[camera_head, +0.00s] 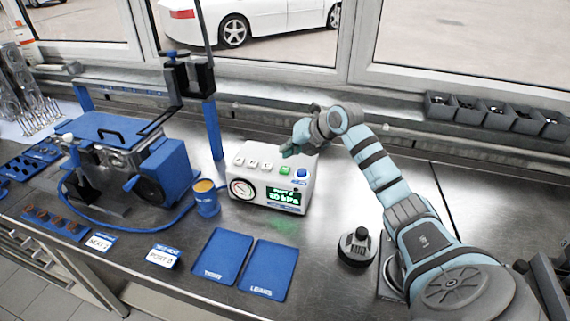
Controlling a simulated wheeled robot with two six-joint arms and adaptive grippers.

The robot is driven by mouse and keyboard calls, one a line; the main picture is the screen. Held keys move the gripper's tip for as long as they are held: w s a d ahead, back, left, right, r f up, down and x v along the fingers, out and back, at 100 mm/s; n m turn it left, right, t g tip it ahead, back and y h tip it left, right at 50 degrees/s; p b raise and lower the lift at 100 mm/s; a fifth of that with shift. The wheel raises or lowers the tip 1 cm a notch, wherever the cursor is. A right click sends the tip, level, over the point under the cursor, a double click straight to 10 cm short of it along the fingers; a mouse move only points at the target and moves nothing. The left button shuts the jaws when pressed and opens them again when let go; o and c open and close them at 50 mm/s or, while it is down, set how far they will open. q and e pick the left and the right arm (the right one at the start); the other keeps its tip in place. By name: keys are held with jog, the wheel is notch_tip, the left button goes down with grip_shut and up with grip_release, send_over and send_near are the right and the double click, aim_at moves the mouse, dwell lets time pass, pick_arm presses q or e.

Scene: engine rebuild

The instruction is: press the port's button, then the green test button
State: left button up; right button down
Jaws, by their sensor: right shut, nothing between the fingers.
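A white test box (238,201) stands on the metal bench at the middle of the view. Its top has a row of small pale buttons (252,163), a green button (285,170) and a blue knob (302,173). A round gauge (242,189) and a lit green display (284,197) are on its front; the display seems to show a kPa reading. My right gripper (289,152) is shut and empty. It is over the back of the box, just above and behind the green button in the view; contact cannot be told. My left gripper is not in view.
Left of the box are a blue cup (207,203) and a blue fixture (165,173) with a hose. Blue mats (223,256) and (268,270), marked TIGHT and LEAKS, lie in front. A small label card (163,258) stands nearby. A dark round part (355,246) is beside my right arm.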

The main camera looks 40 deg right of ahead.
aim_at(287, 167)
notch_tip(287, 167, up, 3)
jog(key=shift+p, duration=0.95)
jog(key=shift+f, duration=0.1)
